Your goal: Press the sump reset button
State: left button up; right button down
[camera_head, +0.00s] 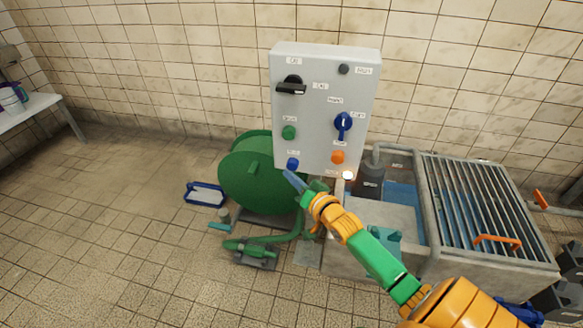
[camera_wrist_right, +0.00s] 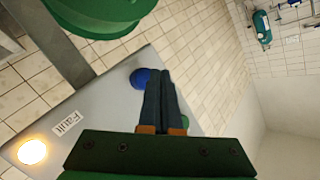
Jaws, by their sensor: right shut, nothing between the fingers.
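The grey control panel (camera_head: 308,140) stands against the tiled wall. A blue button (camera_head: 293,163) sits at its lower left; its label is too small to read. The blue button also shows in the wrist view (camera_wrist_right: 140,78), just left of my fingertips. My right gripper (camera_head: 289,174) is shut and empty, its fingertips just below the blue button in the head view. In the wrist view the closed fingers (camera_wrist_right: 163,75) partly overlap the button's edge; I cannot tell whether they touch it. My left gripper is not in view.
The panel also carries a green button (camera_head: 289,132), an orange button (camera_head: 338,157), a blue selector (camera_head: 343,124), a black switch (camera_head: 291,87) and a lit lamp (camera_wrist_right: 32,151) labelled Fault. A green hose reel (camera_head: 245,185) stands left; a grated sump (camera_head: 470,205) lies right.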

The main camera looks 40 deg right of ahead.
jog(key=shift+w+d, duration=0.1)
dwell(0.3)
jog(key=shift+w+d, duration=0.2)
jog(key=shift+d, duration=0.05)
jog(key=shift+w+d+b, duration=0.65)
jog(key=shift+d+b, duration=0.05)
jog(key=shift+b, duration=0.15)
dwell(1.0)
jog(key=s+a+p, duration=0.2)
jog(key=shift+p, duration=0.35)
dwell(0.4)
